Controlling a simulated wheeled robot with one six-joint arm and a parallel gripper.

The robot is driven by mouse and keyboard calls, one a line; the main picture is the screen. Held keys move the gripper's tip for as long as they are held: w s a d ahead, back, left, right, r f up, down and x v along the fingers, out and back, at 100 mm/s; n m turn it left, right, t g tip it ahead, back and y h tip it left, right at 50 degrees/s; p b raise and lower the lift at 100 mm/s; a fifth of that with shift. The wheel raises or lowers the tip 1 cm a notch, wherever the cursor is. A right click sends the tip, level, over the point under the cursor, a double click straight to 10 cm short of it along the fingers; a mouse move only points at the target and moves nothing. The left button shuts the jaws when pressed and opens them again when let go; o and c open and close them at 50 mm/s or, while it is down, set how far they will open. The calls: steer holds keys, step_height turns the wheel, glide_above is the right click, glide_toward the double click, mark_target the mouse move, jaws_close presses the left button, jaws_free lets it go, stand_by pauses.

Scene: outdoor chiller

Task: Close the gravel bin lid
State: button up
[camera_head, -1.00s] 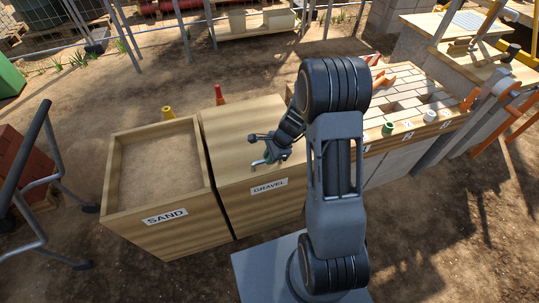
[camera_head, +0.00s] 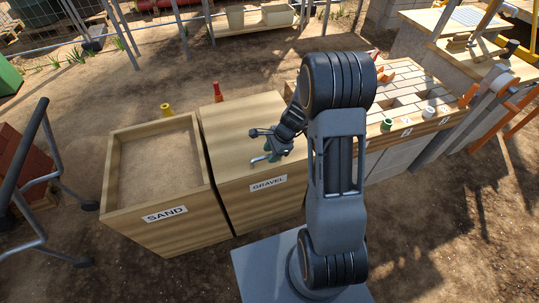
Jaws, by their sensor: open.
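The gravel bin (camera_head: 236,208) is a wooden box with a "GRAVEL" label on its front. Its wooden lid (camera_head: 232,122) covers the top and looks flat; I cannot tell whether a small gap is left. My gripper (camera_head: 256,146) is open over the front part of the lid, with its fingers spread and pointing left. No object shows between the fingers. Whether they touch the lid cannot be told. My arm hides the right part of the bin and lid.
The open sand bin (camera_head: 188,240) stands directly left of the gravel bin. A red cone (camera_head: 218,92) and a yellow cone (camera_head: 167,110) stand behind the bins. A metal-framed cart (camera_head: 35,160) is far left.

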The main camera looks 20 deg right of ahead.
steer(key=p+v, duration=0.1)
steer(key=v, duration=1.1)
steer(key=shift+p, duration=0.4)
steer(key=shift+f, duration=0.1)
steer(key=s+a+r+n+t+h+p, duration=0.1)
steer(key=s+a+r+n+h+p, duration=0.1)
steer(key=s+r+n, duration=0.5)
steer(key=s+a+r+n+t+h+p, duration=0.1)
steer(key=s+a+r+n+h+p, duration=0.1)
steer(key=s+a+r+n+p, duration=0.2)
steer(key=s+r+n+p, duration=0.3)
steer(key=r+n, duration=0.3)
steer(key=r, duration=0.4)
steer(key=shift+s+a+n+t, duration=0.3)
steer(key=shift+s+a+n, duration=0.1)
steer(key=shift+r, duration=0.1)
